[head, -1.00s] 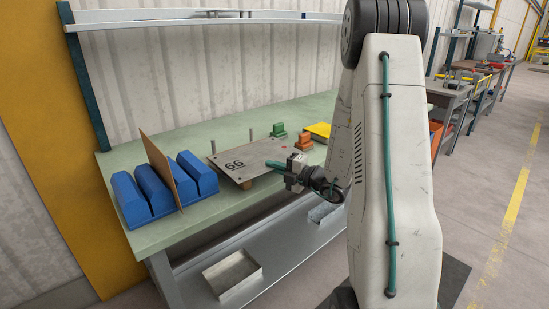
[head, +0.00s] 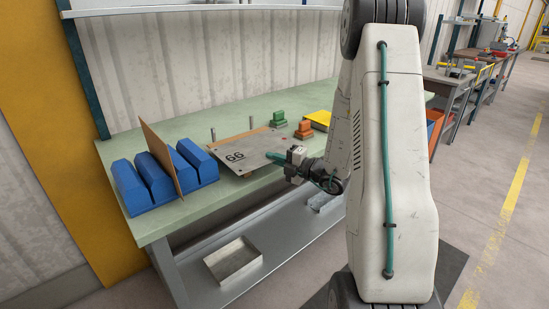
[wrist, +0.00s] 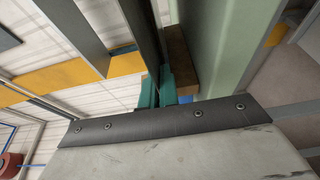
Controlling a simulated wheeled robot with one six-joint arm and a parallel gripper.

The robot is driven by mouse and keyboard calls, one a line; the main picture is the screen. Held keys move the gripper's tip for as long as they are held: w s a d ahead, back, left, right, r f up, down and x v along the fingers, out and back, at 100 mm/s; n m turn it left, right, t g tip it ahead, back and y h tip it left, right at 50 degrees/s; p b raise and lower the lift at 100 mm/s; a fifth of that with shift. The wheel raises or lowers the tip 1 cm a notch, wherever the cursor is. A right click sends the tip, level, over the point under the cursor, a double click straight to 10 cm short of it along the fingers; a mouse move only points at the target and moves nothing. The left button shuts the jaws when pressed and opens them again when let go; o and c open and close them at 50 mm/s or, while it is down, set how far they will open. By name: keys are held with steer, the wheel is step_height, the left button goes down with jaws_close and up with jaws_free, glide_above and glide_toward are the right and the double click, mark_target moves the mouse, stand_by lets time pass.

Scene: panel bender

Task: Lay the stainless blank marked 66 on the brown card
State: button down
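The stainless blank marked 66 (head: 240,150) is a flat grey plate lying level a little above the bench, with a brown block under its front edge. My gripper (head: 275,157) is at its right front edge. In the wrist view the blank (wrist: 146,35) is seen edge-on as a dark strip running between the teal fingers (wrist: 157,90), which look closed on it. The brown card (head: 162,158) stands upright, slightly tilted, between blue blocks at the bench's left.
Blue blocks (head: 146,185) stand on the green bench (head: 210,205). Two short posts rise behind the blank. A green block (head: 279,119), an orange block (head: 304,130) and a yellow item (head: 318,119) lie to the right. A metal tray (head: 233,260) is on the lower shelf.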

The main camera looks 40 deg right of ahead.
steer(key=shift+f, duration=0.15)
steer(key=c, duration=1.6)
jaws_free()
steer(key=shift+s, duration=0.15)
steer(key=v, duration=0.7)
steer(key=shift+s+d, duration=0.15)
steer(key=shift+s, duration=0.1)
